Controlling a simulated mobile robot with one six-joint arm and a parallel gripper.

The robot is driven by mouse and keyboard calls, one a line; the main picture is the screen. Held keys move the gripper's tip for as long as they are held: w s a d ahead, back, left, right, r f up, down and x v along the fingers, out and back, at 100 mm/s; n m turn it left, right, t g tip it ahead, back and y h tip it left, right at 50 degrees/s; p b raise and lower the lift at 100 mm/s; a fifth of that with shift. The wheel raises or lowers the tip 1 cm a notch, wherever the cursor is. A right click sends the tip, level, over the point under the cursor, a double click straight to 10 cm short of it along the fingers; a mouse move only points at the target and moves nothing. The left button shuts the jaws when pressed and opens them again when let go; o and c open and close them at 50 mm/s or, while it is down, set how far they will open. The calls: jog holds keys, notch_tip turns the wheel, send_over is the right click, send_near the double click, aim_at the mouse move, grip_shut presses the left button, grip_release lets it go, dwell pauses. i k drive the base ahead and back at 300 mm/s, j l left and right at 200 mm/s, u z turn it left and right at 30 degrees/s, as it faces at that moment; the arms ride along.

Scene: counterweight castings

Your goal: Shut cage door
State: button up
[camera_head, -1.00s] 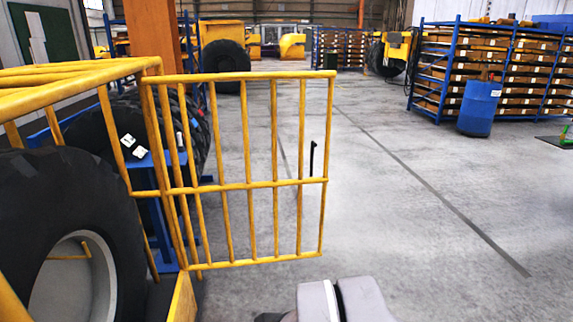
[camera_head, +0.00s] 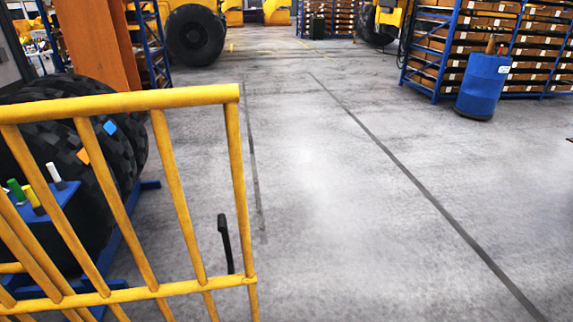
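The yellow barred cage door (camera_head: 137,101) fills the lower left of the head view, and its free edge is toward the middle. It stands swung out over the open floor. A black upright handle (camera_head: 225,243) shows near that free edge, just above the middle rail. The door's hinge side, its lower part and the rest of the cage are outside the picture. My gripper is not in view.
Large black tyres (camera_head: 122,150) and a blue stand (camera_head: 52,208) with small coloured items lie behind the bars. A blue barrel (camera_head: 483,86) stands before blue racks (camera_head: 433,50) at upper right. The grey floor right of the door is clear.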

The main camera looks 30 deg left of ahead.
aim_at(80, 109)
jog(key=i+j+u, duration=0.1)
jog(key=i+u, duration=0.35)
jog(key=i+l+u, duration=0.1)
jog(key=i+u, duration=0.35)
jog(key=i+l+u, duration=0.2)
jog(key=i+u, duration=0.2)
jog(key=i+l+u, duration=0.9)
jog(key=i+u, duration=0.15)
jog(key=u, duration=0.3)
jog(key=i+u, duration=0.2)
jog(key=u, duration=0.25)
jog(key=i+u, duration=0.15)
jog(key=u, duration=0.3)
jog(key=i+l+u, duration=0.1)
jog(key=u, duration=0.35)
jog(key=i+l+u, duration=0.15)
jog(key=u, duration=0.25)
jog(key=i+l+u, duration=0.1)
jog(key=u, duration=0.35)
jog(key=l+u, duration=0.45)
jog(key=k+j+z, duration=0.15)
jog(key=j, duration=0.2)
jog(key=j+z, duration=0.1)
jog(key=j, duration=0.25)
jog(key=k+j+z, duration=0.15)
jog(key=j, duration=0.15)
